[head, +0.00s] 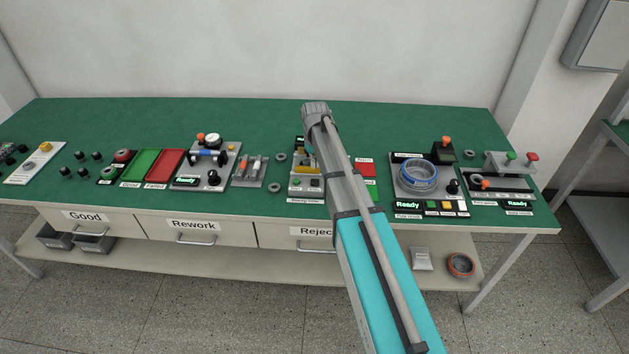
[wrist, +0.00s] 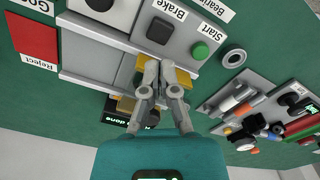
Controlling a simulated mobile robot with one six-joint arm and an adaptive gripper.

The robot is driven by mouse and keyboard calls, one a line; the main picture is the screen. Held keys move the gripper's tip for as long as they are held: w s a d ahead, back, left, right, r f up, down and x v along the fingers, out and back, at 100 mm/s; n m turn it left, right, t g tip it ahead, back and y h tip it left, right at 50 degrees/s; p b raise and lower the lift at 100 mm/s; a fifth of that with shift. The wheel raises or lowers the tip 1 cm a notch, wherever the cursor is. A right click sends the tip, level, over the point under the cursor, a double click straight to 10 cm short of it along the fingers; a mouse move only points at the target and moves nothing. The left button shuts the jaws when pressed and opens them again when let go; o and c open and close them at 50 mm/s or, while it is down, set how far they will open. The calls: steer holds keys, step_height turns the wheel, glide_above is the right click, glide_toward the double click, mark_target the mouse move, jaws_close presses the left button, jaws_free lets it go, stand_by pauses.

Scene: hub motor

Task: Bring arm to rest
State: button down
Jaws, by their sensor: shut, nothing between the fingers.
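My arm reaches forward over the green bench (head: 420,125) in the head view. Its turquoise and grey links hide part of the bench and of the bearing station (head: 306,183). I cannot make out my gripper in the head view. In the wrist view my gripper (wrist: 162,82) is shut and empty, with its two fingers pointing at the bearing station, which also shows there (wrist: 105,52). Yellow parts of the station lie behind the fingers. I cannot tell whether the fingers touch them. A small display (wrist: 118,118) beside the station reads "done", partly hidden.
A grey ring (wrist: 233,58) and a tool holder (wrist: 265,115) lie to the right in the wrist view. The head view shows a green tray (head: 141,166), a red tray (head: 164,164) and a motor station (head: 418,177). The bench's back strip is mostly clear.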

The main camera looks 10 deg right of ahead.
step_height(320, 180, up, 7)
steer(key=p, duration=0.7)
steer(key=s+m, duration=0.3)
steer(key=s, duration=2.3)
steer(key=shift+d, duration=0.2)
stand_by(0.4)
